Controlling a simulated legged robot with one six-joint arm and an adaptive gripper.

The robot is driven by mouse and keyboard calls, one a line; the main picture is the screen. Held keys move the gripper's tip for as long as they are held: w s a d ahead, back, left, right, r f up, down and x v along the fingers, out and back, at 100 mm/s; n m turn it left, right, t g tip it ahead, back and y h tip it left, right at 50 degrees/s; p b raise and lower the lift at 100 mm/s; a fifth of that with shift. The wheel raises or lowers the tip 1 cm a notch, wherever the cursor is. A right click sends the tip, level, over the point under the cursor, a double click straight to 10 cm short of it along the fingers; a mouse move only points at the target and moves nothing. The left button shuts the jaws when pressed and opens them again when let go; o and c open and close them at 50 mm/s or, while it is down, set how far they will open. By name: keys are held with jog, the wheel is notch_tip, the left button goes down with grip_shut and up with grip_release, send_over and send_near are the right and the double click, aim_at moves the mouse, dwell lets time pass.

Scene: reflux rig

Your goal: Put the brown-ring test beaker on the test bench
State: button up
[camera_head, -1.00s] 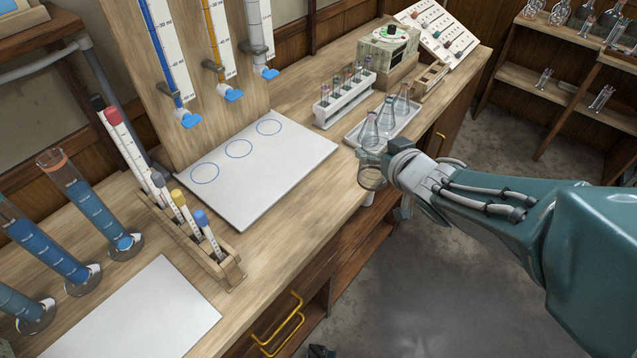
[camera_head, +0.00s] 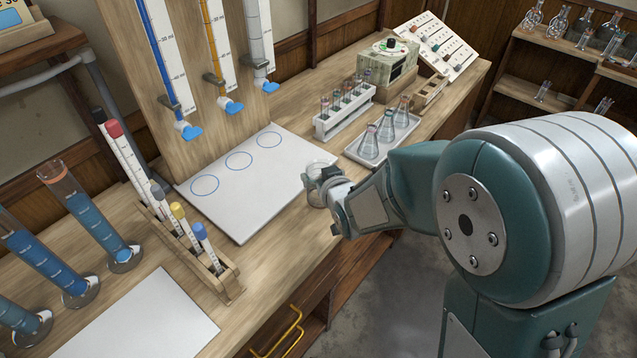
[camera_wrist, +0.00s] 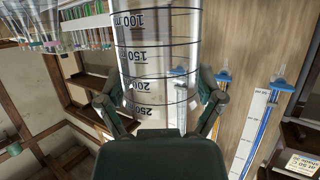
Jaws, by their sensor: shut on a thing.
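The beaker (camera_head: 318,172) is clear glass and shows no brown ring that I can make out. My gripper (camera_head: 325,190) is shut around it, just off the right corner of the white sheet at the bench's front edge. In the wrist view the beaker (camera_wrist: 158,50) stands between my two fingers (camera_wrist: 165,100), with black graduation lines and numbers from 100 to 250 appearing upside down. The wooden bench (camera_head: 300,235) carries a white sheet (camera_head: 250,205) with three empty blue circles. The frames do not show whether the beaker touches the bench.
Burettes with blue taps (camera_head: 190,131) hang over the sheet. A rack of capped tubes (camera_head: 205,240) and blue-filled cylinders (camera_head: 95,225) stand left. A white tray of flasks (camera_head: 400,128) and a test-tube rack (camera_head: 343,115) stand right. The sheet's surface is clear.

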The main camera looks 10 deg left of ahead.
jog(key=f, duration=0.2)
jog(key=shift+d+f, duration=0.2)
jog(key=shift+f, duration=0.15)
jog(key=shift+a+f, duration=0.1)
jog(key=shift+f, duration=0.2)
jog(key=shift+a, duration=0.25)
jog(key=o, duration=0.9)
jog(key=shift+f, duration=0.1)
jog(key=shift+d, duration=0.2)
jog(key=shift+a, duration=0.15)
